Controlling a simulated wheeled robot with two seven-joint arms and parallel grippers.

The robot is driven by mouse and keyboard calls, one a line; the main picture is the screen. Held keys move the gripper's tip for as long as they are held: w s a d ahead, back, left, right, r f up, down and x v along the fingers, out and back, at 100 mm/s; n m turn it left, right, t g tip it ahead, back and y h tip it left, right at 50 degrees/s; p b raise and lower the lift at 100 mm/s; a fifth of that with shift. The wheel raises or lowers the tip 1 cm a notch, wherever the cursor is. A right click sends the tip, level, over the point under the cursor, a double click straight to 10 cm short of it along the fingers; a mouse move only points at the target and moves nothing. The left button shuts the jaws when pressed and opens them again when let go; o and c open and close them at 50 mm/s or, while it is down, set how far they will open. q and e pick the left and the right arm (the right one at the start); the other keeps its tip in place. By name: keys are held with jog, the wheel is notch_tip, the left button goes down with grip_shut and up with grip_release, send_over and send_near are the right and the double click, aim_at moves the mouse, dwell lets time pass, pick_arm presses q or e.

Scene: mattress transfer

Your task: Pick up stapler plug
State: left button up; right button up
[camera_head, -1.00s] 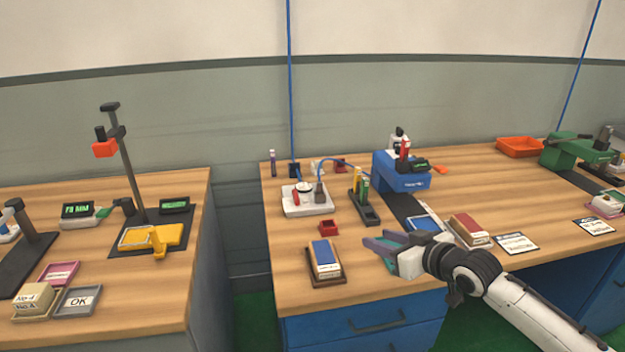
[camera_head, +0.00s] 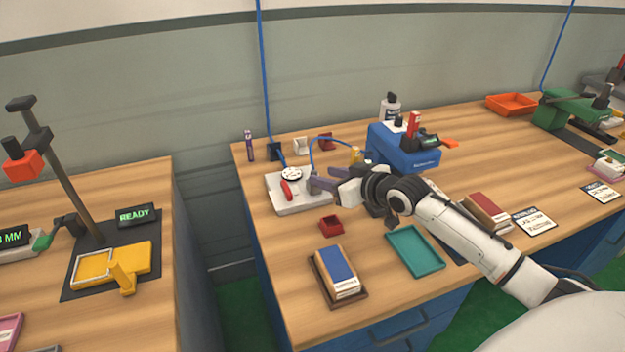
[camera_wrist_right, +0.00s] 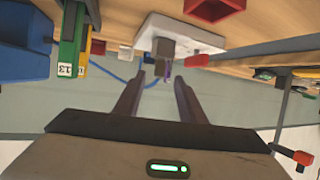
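The grey stapler plug (camera_wrist_right: 163,48) stands on the white socket board (camera_wrist_right: 190,36) in the right wrist view, which looks upside down. In the head view my right gripper (camera_head: 316,184) hides the plug, at the right side of the white board (camera_head: 287,203). A blue cord (camera_head: 328,139) arches from there toward the blue stapler (camera_head: 400,155). In the wrist view the right gripper (camera_wrist_right: 160,80) is open, its purple fingers apart, with the plug just beyond and between the tips. I cannot tell whether they touch it. My left gripper is out of view.
The board also carries a red switch (camera_head: 286,190) and a white round dial (camera_head: 291,173). A small red box (camera_head: 331,224), a teal tray (camera_head: 415,268) and a book stack (camera_head: 338,277) lie in front. The table's left edge is close to the board.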

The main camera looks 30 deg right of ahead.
aim_at(316, 173)
jog(key=shift+x, duration=2.95)
jog(key=shift+w+r, duration=0.1)
jog(key=shift+r, duration=0.1)
jog(key=shift+c, duration=0.5)
grip_shut()
